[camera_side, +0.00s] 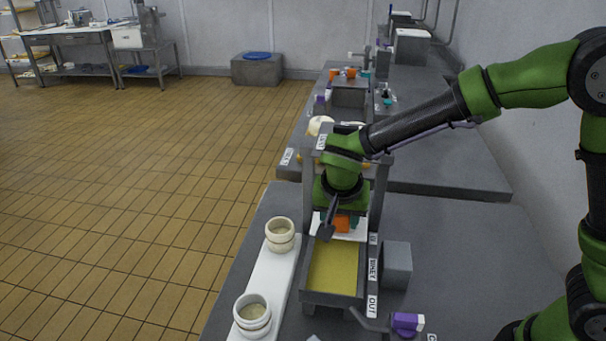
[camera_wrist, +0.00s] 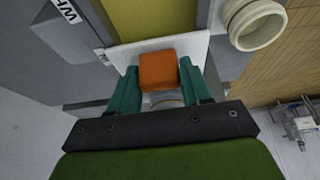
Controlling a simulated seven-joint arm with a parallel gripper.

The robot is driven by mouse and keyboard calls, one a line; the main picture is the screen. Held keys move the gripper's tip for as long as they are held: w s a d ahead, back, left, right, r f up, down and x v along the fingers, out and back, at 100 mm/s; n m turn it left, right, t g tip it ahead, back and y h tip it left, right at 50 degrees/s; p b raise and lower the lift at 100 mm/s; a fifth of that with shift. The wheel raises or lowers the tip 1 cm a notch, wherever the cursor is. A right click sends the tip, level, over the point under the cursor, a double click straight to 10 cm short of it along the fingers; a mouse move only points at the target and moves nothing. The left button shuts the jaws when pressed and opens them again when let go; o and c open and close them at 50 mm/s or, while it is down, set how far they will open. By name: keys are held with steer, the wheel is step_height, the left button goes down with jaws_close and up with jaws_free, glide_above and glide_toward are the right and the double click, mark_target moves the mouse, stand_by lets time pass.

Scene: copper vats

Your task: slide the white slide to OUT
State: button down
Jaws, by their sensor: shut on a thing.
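The white slide (camera_side: 357,234) is a flat white plate with an orange knob (camera_side: 341,224). It lies across the far end of a grey trough with a yellow floor (camera_side: 334,270). My gripper (camera_side: 342,222) is shut on the orange knob from above. In the wrist view, the teal fingers sit on either side of the orange knob (camera_wrist: 158,70), with the white slide (camera_wrist: 125,54) around it. The OUT label (camera_side: 373,306) is at the trough's near right end. The WHEY label (camera_side: 373,269) is midway. A third label beside the slide is not readable.
A white board (camera_side: 268,283) left of the trough holds two cream pots, one far (camera_side: 280,234) and one near (camera_side: 253,315). A grey block (camera_side: 397,265) stands right of the trough. Grey posts flank my gripper.

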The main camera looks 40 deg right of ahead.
steer(key=s+a, duration=1.1)
steer(key=shift+s+a, duration=0.15)
steer(key=c, duration=0.6)
jaws_free()
steer(key=shift+o, duration=0.2)
steer(key=shift+r, duration=0.1)
steer(key=v, duration=1.6)
steer(key=shift+r, duration=0.35)
